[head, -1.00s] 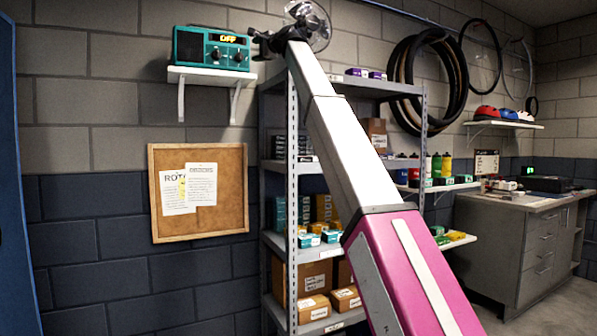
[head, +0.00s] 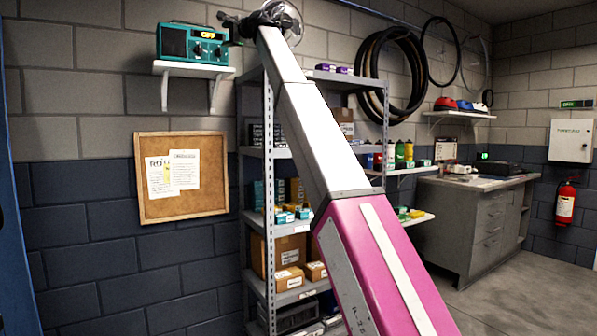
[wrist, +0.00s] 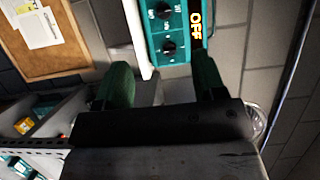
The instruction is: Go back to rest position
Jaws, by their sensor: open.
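My gripper (head: 229,24) is at the end of my raised arm, high at the top of the head view, just right of the teal radio (head: 192,45). In the wrist view its two dark green fingers (wrist: 160,80) are apart, with nothing seen between them. The radio, its display reading OFF, shows beyond the fingers in the wrist view (wrist: 168,35). It stands on a small white wall shelf (head: 190,69). I cannot tell the exact gap between the fingers and the radio.
A metal shelving unit (head: 270,200) with boxes stands behind my arm. A corkboard (head: 205,206) hangs on the left. Tyres hang at the upper right, above a grey workbench (head: 450,220). A red fire extinguisher (head: 566,203) hangs far right. Floor at the lower right is clear.

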